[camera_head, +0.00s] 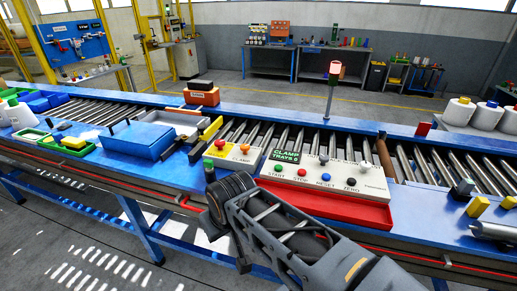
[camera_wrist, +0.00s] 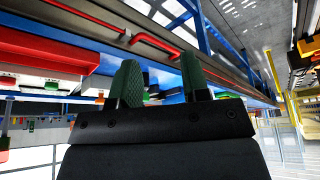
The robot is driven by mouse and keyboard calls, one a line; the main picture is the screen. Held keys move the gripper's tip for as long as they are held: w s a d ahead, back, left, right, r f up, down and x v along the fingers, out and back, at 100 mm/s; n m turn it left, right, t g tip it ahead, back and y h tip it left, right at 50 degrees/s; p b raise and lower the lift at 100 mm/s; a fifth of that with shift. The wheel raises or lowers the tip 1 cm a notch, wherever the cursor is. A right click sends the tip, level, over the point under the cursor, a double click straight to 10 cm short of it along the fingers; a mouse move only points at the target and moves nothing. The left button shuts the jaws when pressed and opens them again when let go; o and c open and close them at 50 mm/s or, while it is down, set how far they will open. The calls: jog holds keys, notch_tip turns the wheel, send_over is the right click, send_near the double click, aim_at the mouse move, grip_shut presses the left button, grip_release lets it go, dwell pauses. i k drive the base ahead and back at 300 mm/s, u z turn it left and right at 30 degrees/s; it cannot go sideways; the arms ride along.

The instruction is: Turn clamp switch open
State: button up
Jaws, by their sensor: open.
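I cannot tell the switch's position at this size. My gripper (camera_head: 209,172) is in front of the box and slightly left of it, apart from the knobs as far as I can tell. In the wrist view, which looks upside down, the two green fingers of my gripper (camera_wrist: 162,80) stand apart with nothing between them. My arm hides part of the conveyor's front edge.
Right of the clamp box is a larger white control panel (camera_head: 345,180) with several buttons, above a red tray (camera_head: 330,206). A blue box (camera_head: 138,140) and yellow-ended bars (camera_head: 207,134) lie to the left. A signal post (camera_head: 330,95) rises behind.

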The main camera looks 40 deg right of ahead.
aim_at(244, 148)
jog(key=z, duration=0.8)
jog(key=i, duration=0.45)
jog(key=k, duration=0.45)
jog(key=u, duration=0.9)
jog(key=i, duration=0.7)
jog(key=z, duration=0.25)
